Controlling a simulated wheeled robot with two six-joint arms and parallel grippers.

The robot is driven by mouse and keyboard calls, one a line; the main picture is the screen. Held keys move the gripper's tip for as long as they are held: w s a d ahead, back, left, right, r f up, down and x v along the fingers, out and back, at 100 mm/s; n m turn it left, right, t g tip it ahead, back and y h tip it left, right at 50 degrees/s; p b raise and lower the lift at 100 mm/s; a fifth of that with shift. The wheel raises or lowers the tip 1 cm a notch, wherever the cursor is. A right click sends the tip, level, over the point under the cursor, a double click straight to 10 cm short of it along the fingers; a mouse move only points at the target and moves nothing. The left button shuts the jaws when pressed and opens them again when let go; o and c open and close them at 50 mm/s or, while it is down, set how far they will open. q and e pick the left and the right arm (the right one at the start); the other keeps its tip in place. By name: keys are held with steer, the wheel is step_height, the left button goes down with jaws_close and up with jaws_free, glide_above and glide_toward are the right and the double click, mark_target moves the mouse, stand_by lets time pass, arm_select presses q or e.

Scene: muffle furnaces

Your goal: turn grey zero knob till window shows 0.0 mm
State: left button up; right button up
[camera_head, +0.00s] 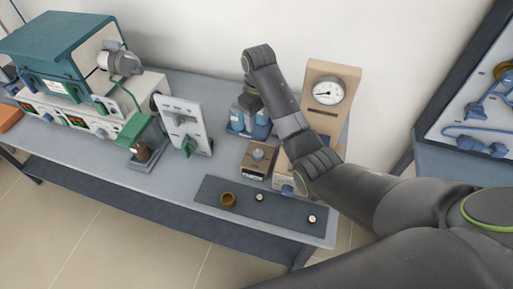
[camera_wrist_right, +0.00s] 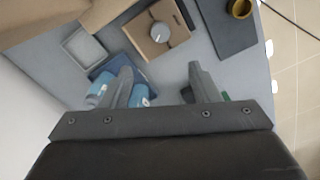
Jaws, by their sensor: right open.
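The grey knob (camera_head: 258,154) sits on top of a small brown box (camera_head: 263,164) on the bench. A small window (camera_head: 252,176) is on the box's front face; its reading is too small to make out. In the right wrist view the knob (camera_wrist_right: 160,32) has a pale mark on its top and lies beyond the fingertips. My right gripper (camera_wrist_right: 160,82) is open, with nothing between its fingers, apart from the knob. In the head view its fingers are mostly hidden behind my right arm and near blue bottles. My left gripper is not in view.
Blue bottles (camera_head: 238,121) stand behind the box, close to my right fingers. A wooden stand with a dial gauge (camera_head: 328,92) is to the right. A dark mat (camera_head: 285,212) with a brass cup (camera_head: 228,199) lies in front. A white panel (camera_head: 183,125) stands left.

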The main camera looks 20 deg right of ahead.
step_height(320, 180, down, 2)
steer(key=b, duration=0.2)
glide_above(258, 153)
step_height(258, 153, down, 9)
steer(key=shift+f+p, duration=0.1)
steer(key=shift+p, duration=0.35)
step_height(258, 153, down, 4)
steer(key=shift+r, duration=0.1)
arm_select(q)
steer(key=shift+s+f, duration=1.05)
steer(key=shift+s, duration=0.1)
arm_select(e)
steer(key=shift+f, duration=0.7)
steer(key=c, duration=1)
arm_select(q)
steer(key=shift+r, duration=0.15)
